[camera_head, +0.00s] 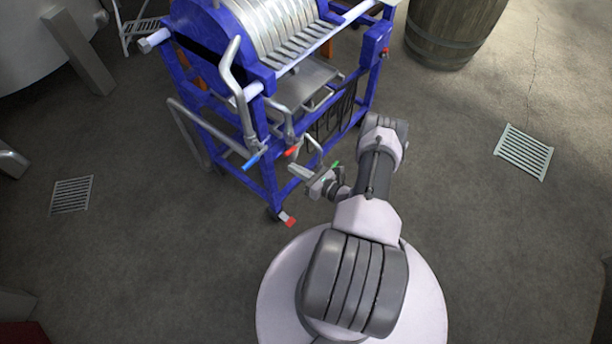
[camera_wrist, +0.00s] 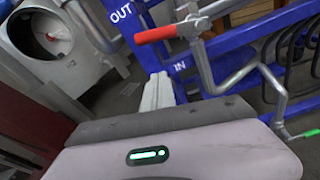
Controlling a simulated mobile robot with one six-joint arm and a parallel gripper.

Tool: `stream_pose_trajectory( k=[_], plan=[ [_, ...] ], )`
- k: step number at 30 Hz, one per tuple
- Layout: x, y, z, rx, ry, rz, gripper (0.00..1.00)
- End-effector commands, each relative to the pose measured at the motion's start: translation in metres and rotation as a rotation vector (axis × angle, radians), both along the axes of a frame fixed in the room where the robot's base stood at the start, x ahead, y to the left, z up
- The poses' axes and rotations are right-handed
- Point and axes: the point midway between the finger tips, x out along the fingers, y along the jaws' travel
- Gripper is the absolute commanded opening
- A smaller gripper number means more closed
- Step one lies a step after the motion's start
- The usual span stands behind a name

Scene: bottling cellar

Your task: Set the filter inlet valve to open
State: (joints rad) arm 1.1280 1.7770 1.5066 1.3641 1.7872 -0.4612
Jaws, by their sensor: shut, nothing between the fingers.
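The filter is a blue-framed plate filter (camera_head: 262,75) on wheels, with metal pipes at its near end. A red-handled valve lever (camera_head: 292,152) sits low on that end; it also shows in the wrist view (camera_wrist: 157,34), roughly level in the picture, near the white "OUT" and "IN" letters on the frame. I cannot tell for certain which valve is the inlet. A blue handle (camera_head: 252,160) is left of the red one. A green-tipped handle (camera_wrist: 310,134) is at the lower right in the wrist view. My gripper (camera_head: 295,170) is shut and empty, just below the red lever, apparently apart from it; its fingers (camera_wrist: 157,92) point toward the frame.
A wooden barrel (camera_head: 450,35) stands at the upper right and a pale tank (camera_head: 35,40) at the upper left. Floor grates lie to the right (camera_head: 524,152) and left (camera_head: 71,195). Black hoses hang on the filter frame.

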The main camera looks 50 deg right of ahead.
Motion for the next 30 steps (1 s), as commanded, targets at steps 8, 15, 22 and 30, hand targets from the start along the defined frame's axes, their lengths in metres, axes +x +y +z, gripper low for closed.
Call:
stream_pose_trajectory(
  k=[8,15,22,30],
  plan=[
    [0.024,-0.003,0.019,-0.001,-0.001,-0.001,0.00],
    [0.020,-0.006,0.035,0.000,0.000,0.001,0.00],
    [0.020,-0.006,0.035,0.000,0.000,0.002,0.00],
    [0.016,0.001,0.038,0.035,0.002,0.001,0.00]
  ],
)
